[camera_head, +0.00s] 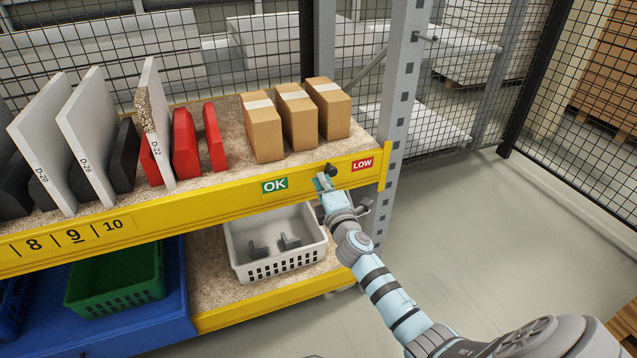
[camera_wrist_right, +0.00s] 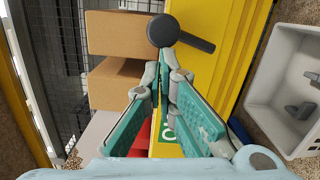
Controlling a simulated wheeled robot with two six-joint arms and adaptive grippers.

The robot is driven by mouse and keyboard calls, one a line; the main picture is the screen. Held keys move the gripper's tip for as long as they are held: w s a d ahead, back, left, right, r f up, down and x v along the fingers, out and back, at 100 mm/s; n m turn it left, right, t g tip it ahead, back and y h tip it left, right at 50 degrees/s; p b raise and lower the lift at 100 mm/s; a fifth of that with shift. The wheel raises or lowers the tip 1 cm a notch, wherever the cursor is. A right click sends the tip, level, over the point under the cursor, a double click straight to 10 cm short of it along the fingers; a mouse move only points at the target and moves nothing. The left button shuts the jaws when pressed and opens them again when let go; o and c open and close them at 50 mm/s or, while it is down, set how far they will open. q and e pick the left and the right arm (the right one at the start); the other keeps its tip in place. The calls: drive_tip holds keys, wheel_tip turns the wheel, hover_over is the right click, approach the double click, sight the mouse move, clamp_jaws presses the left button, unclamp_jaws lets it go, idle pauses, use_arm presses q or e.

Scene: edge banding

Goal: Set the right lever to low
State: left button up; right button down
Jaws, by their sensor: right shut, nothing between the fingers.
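The right lever (camera_head: 331,170) is a small dark lever on the yellow shelf beam, between the green OK label (camera_head: 274,185) and the red LOW label (camera_head: 362,164). In the right wrist view the lever (camera_wrist_right: 190,38) shows a round dark disc with a short bar running right and slightly down. My right gripper (camera_head: 322,183) is shut and empty, just beside the lever on its OK side. In the wrist view its fingertips (camera_wrist_right: 168,58) are close below the lever; whether they touch it is unclear. My left gripper is not in view.
Cardboard boxes (camera_head: 299,122) stand on the shelf above the beam. A white basket (camera_head: 275,245) sits below it on the lower shelf. A grey upright post (camera_head: 396,100) stands right of the LOW label. The floor further right is clear.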

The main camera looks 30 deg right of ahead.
drive_tip(key=d+m, duration=0.1)
drive_tip(key=m, duration=0.2)
drive_tip(key=d+m, duration=0.1)
drive_tip(key=shift+s+d+r+m, duration=0.2)
drive_tip(key=shift+d+m, duration=0.1)
drive_tip(key=shift+m, duration=0.1)
idle(0.4)
drive_tip(key=s+a+r+p, duration=0.1)
drive_tip(key=s+a+p, duration=0.2)
drive_tip(key=s+a, duration=0.3)
drive_tip(key=v, duration=0.3)
drive_tip(key=shift+s, duration=0.35)
